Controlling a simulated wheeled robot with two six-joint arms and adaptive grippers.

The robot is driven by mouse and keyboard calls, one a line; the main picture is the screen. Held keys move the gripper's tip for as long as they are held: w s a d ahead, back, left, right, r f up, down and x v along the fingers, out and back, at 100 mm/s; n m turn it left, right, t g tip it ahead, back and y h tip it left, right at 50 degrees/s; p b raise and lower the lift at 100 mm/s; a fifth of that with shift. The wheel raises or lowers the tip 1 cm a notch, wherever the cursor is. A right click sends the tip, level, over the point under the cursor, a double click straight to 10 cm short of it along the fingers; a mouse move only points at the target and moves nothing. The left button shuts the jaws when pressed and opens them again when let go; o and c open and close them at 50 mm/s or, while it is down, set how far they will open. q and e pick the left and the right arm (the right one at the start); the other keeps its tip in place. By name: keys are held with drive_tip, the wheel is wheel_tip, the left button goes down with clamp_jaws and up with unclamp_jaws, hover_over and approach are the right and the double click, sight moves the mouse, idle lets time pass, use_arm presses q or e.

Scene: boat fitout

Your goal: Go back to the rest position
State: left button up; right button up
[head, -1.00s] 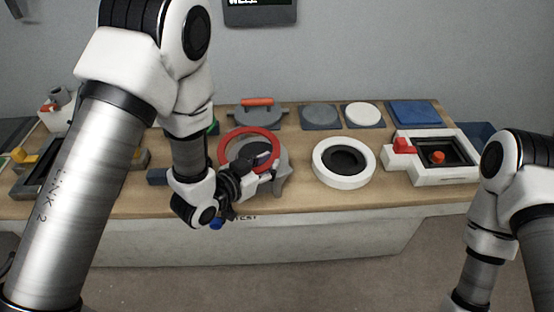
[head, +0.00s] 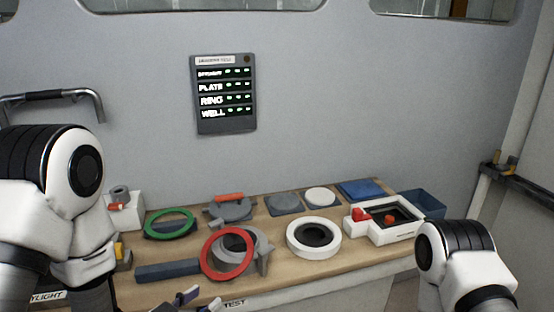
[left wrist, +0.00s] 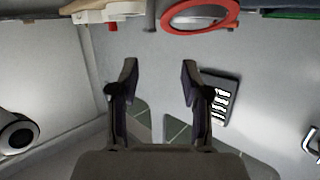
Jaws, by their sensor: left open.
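My left gripper (head: 199,300) shows only partly at the bottom edge of the head view, in front of the bench. In the left wrist view the gripper (left wrist: 159,78) has its two dark fingers apart, with nothing between them. A red ring (head: 207,264) leans on a grey fixture (head: 262,255) on the bench, apart from the gripper. The ring also shows at the top of the left wrist view (left wrist: 222,25). My right arm stands at the lower right of the head view, and its gripper is hidden.
A status panel (head: 224,100) hangs on the wall. The wall space above the bench is mostly clear.

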use_arm(q)
drive_tip(key=s+a+f+n+g+y, duration=0.25)
drive_tip(key=s+f, duration=0.25)
drive_tip(key=f, duration=0.5)
drive_tip(key=s+a+f+n+g+y, duration=0.1)
drive_tip(key=s+a+f+g, duration=0.1)
drive_tip(key=s+f+g, duration=0.5)
drive_tip(key=s+a+f+n+g+y, duration=0.3)
drive_tip(key=s+a+f, duration=0.2)
drive_tip(key=s+f, duration=0.4)
drive_tip(key=s, duration=0.3)
drive_tip(key=shift+g+p, duration=0.3)
drive_tip(key=shift+g, duration=0.05)
drive_tip(key=shift+w, duration=0.1)
drive_tip(key=shift+c, duration=0.5)
